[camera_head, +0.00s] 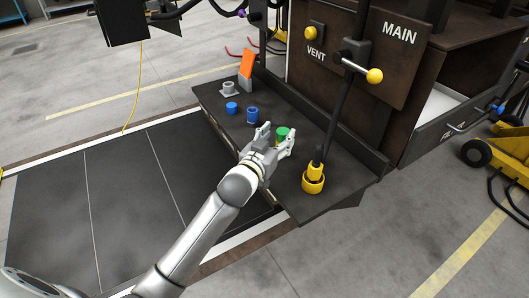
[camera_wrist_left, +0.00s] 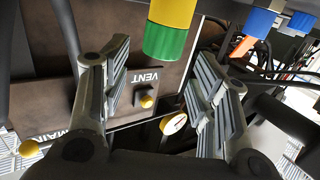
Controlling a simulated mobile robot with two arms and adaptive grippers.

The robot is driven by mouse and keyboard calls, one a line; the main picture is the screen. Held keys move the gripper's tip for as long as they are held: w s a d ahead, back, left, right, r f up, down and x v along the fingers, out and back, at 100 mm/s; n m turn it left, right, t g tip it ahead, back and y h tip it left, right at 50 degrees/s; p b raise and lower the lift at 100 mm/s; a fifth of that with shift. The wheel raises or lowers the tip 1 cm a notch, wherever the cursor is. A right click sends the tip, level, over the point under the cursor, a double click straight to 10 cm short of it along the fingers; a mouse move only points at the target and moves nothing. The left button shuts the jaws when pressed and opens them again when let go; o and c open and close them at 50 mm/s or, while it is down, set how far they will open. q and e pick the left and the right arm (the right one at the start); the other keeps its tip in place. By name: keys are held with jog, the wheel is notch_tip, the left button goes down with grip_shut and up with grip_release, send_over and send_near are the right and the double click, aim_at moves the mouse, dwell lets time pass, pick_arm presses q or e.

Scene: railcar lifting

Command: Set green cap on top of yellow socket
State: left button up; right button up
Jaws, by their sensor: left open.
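The green cap (camera_head: 282,132) is on the dark shelf, between the fingers of my left gripper (camera_head: 278,136). In the left wrist view, which is upside down, the green cap (camera_wrist_left: 165,42) meets a yellow cylinder, the yellow socket (camera_wrist_left: 171,11), so the cap sits on top of it. Whether it is fully seated I cannot tell. My left gripper (camera_wrist_left: 160,62) is open, with a finger on each side of the cap and gaps visible. In the head view the fingers hide most of the yellow socket. My right gripper is not in view.
On the shelf (camera_head: 225,118) stand two blue pieces (camera_head: 252,115) (camera_head: 232,108), a grey socket (camera_head: 229,89) and an orange block (camera_head: 247,64). A black lever rises from a yellow cup (camera_head: 313,182) right of my gripper. The VENT and MAIN panel (camera_head: 345,45) stands behind.

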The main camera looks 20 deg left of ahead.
pick_arm(q)
jog(key=s+a+b, duration=0.1)
jog(key=s+b, duration=0.1)
jog(key=s, duration=0.8)
jog(key=shift+r, duration=0.4)
jog(key=shift+w, duration=0.1)
